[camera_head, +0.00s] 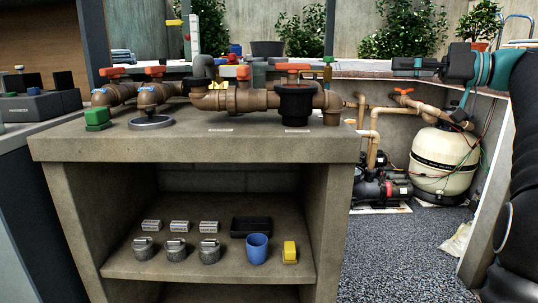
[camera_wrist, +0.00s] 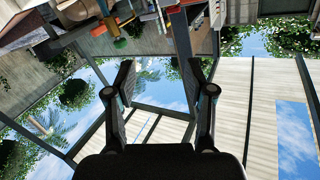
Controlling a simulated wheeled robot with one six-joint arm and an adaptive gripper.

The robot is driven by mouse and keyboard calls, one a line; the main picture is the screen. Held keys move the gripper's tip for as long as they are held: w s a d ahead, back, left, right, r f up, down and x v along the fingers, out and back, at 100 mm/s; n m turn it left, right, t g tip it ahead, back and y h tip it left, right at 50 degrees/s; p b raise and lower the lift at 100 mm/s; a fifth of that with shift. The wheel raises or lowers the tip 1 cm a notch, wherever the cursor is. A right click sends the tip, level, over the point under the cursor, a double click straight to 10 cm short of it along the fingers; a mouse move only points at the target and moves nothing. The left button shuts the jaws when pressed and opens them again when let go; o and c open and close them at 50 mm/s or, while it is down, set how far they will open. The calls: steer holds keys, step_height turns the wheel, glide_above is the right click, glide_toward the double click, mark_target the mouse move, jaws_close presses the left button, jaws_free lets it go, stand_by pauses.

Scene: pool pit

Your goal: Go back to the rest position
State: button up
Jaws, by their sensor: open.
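My gripper (camera_wrist: 160,85) is open and empty in the wrist view, with its two dark fingers apart and only sky, a frame and a wall behind them. In the head view my arm comes in from the right edge, and its end with the gripper (camera_head: 402,64) points left, above the paving behind the pit. The gripper is to the right of the pipework and touches nothing that I can see.
A concrete bench (camera_head: 200,147) carries brown pipes with red-handled valves (camera_head: 245,98) and a green block (camera_head: 97,118). Its shelf holds grey lidded pots, a blue cup (camera_head: 257,249) and a yellow block (camera_head: 290,252). A cream filter tank (camera_head: 443,160) stands right, beside gravel floor (camera_head: 400,250).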

steer(key=w+d+f+m+t+h, duration=0.1)
steer(key=w+d+f+m+h, duration=0.15)
steer(key=f+m, duration=0.35)
steer(key=w+d+f+m+h, duration=0.1)
steer(key=f+m+h, duration=0.2)
steer(key=f, duration=0.5)
steer(key=s+a+f+m+g+h+p, duration=0.1)
steer(key=s+f+m+h, duration=0.15)
steer(key=f, duration=0.35)
steer(key=s+a+f+m+g+h, duration=0.1)
steer(key=s+a+f+m+h, duration=0.15)
steer(key=f, duration=0.25)
steer(key=s+a+f+g+h+p, duration=0.1)
steer(key=s+a+f+g+h, duration=0.15)
steer(key=s+f, duration=0.55)
steer(key=s+a+f+g+h+p, duration=0.1)
steer(key=s+a+f+h, duration=0.2)
steer(key=s, duration=0.8)
steer(key=s+a+n+t+p, duration=0.2)
steer(key=s+a+n, duration=0.2)
steer(key=s+a, duration=0.2)
steer(key=shift+s+a+r, duration=0.2)
steer(key=shift+s+r, duration=0.05)
steer(key=shift+s, duration=0.7)
